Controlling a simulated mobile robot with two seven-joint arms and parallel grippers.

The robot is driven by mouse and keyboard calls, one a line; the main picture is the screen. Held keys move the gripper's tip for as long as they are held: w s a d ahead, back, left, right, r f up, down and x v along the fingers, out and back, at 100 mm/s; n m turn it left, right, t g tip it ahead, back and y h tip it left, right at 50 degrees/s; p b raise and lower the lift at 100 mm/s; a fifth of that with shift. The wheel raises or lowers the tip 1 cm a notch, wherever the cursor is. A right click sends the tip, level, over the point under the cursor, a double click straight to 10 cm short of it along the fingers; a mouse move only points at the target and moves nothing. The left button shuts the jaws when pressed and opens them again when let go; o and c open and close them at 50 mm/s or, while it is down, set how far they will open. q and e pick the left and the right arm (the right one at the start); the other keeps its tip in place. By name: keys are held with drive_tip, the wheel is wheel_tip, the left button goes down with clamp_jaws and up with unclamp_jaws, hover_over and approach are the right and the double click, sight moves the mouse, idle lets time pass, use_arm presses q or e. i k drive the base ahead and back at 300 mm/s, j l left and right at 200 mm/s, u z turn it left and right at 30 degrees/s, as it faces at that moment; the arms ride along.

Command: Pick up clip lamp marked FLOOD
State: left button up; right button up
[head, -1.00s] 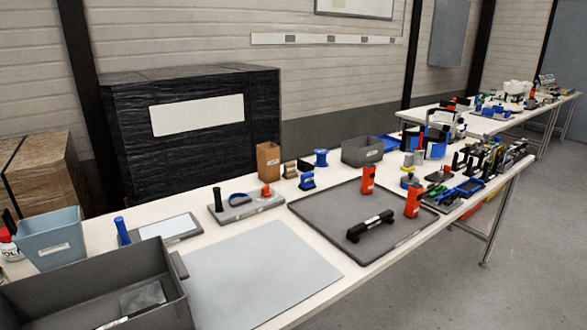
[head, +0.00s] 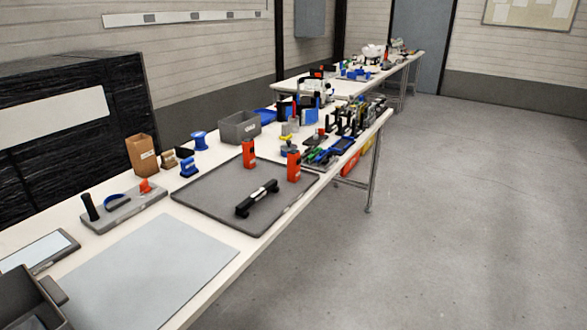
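I cannot read a FLOOD mark on anything in the head view. Two upright orange-red items with dark faces stand on the dark grey tray (head: 190,205): one orange item (head: 249,154) towards the back and another orange item (head: 293,166) near the right side. They may be lamps, but their small markings are too small to read. A black bar-shaped item (head: 257,198) with a pale middle lies on the tray in front of them. Neither of my grippers shows in the view.
A pale mat (head: 145,270) lies on the near table. A grey holder (head: 123,208), brown box (head: 142,155) and grey bin (head: 239,127) stand left of and behind the tray. Crowded tools fill the table's far end. The floor (head: 430,230) to the right is clear.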

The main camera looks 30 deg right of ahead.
sight(292, 170)
drive_tip(key=i+l, duration=0.15)
drive_tip(key=l, duration=0.2)
drive_tip(key=i+l, duration=0.2)
drive_tip(key=l, duration=0.2)
drive_tip(key=i+l, duration=0.15)
drive_tip(key=l, duration=0.2)
drive_tip(key=i+l, duration=0.15)
drive_tip(key=l, duration=0.25)
drive_tip(key=i+l, duration=0.15)
drive_tip(key=l, duration=0.2)
drive_tip(key=i+l, duration=0.2)
drive_tip(key=l, duration=0.2)
drive_tip(key=k+z, duration=0.05)
